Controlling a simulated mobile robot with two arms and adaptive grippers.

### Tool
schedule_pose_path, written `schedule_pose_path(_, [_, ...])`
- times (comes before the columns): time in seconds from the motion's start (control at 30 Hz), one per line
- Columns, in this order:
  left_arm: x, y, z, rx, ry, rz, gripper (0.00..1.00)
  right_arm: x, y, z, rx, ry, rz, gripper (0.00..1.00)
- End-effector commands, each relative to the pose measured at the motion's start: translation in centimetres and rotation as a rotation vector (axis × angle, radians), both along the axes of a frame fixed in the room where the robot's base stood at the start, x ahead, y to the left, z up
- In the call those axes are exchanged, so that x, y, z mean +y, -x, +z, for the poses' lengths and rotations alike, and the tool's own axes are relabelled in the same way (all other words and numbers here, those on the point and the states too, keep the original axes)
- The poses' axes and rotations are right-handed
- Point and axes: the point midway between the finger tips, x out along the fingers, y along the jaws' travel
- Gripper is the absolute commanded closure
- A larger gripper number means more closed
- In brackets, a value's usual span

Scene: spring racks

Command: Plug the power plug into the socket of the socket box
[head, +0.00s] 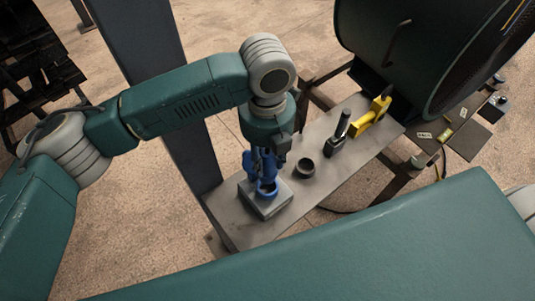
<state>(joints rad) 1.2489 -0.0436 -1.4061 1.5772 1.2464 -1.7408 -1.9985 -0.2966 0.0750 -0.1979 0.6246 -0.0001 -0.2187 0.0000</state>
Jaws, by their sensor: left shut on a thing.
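The socket box (257,205) is a grey square block on the near end of the metal bench. A blue round socket (267,190) sits on its top. My left gripper (271,160) points down just above the box and is shut on the blue power plug (262,166). The plug is close over the socket. They overlap in the head view, so I cannot tell whether the plug touches the socket or is inside it. My right gripper is out of view.
On the bench (325,182), a dark round cup (305,167) stands right of the box. Farther back are a black-handled tool (338,134) and a yellow tool (371,124). A big green drum (395,45) stands at the back. My own green arm link crosses the foreground.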

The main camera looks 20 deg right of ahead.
Motion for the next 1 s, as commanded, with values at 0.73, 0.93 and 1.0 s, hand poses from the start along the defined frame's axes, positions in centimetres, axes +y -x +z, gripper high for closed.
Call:
schedule_pose_path(0.73, [0.0, 0.0, -4.2, -0.001, 0.0, 0.0, 0.96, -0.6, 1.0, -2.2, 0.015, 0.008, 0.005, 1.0])
schedule_pose_path(0.93, [0.0, 0.0, -4.2, -0.001, 0.0, 0.0, 0.96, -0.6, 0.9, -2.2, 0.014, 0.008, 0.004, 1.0])
schedule_pose_path(1.0, [0.0, 0.0, -4.2, -0.001, 0.0, 0.0, 0.96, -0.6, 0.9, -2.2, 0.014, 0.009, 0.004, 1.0])
